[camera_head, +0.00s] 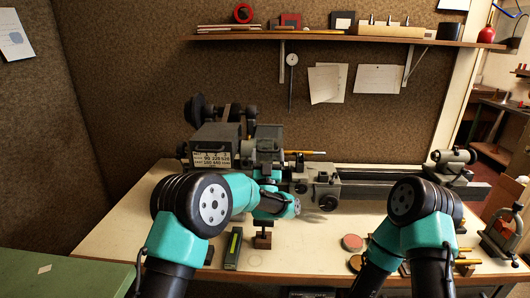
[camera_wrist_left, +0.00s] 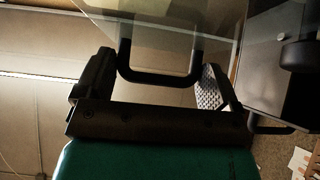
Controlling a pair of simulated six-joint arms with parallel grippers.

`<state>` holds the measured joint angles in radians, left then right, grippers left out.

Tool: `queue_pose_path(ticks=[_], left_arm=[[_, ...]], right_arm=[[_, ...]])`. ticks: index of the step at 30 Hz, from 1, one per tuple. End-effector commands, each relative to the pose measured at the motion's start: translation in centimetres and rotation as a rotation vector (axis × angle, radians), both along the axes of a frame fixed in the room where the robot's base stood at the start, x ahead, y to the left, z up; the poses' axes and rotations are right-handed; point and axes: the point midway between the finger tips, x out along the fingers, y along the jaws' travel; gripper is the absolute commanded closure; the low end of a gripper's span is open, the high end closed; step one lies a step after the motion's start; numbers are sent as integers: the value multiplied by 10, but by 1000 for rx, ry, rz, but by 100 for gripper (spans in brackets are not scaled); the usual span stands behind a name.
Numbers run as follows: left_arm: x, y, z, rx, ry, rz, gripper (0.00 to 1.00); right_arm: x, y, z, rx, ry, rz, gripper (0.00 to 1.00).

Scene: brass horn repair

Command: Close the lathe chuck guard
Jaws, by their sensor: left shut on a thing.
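The lathe (camera_head: 380,187) stands along the back of the bench, its headstock (camera_head: 214,150) at the left. The chuck guard (camera_wrist_left: 165,30) is a clear panel with a black U-shaped handle (camera_wrist_left: 160,78), seen in the left wrist view. In the head view my left gripper (camera_head: 267,172) is small and partly hidden at the chuck area. The guard is hard to make out there, and I cannot tell how far it is swung. My right gripper is out of sight below my right arm.
A dark upright block with a green strip (camera_head: 233,247) and a small wooden stand (camera_head: 263,237) are on the bench near my left forearm. Round tins (camera_head: 352,242) lie at the middle front. A shelf (camera_head: 330,38) hangs above.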

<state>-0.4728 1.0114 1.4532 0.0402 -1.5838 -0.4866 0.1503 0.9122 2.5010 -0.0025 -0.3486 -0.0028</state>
Motion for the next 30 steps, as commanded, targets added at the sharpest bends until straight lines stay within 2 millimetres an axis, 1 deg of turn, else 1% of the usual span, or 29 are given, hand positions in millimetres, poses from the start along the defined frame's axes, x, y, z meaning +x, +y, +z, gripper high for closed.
queue_pose_path(ticks=[1, 10, 11, 13, 14, 23, 26, 30], left_arm=[[0, -4, -12, 10, 22, -8, 55], [0, -4, -12, 10, 23, -6, 55], [0, -4, -12, 10, 23, -6, 10], [0, -3, -11, 9, 20, -6, 3], [0, -3, -10, 9, 19, -5, 2], [0, -2, -7, 6, 11, -3, 2], [-3, -1, -11, 6, 12, -3, 2], [-14, -1, -21, 6, 13, -4, 2]], right_arm=[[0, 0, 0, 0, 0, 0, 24], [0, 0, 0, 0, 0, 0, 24], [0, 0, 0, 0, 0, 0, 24], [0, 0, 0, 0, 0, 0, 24], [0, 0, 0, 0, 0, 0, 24], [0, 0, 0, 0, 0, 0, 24], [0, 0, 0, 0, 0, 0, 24], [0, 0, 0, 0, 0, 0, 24]])
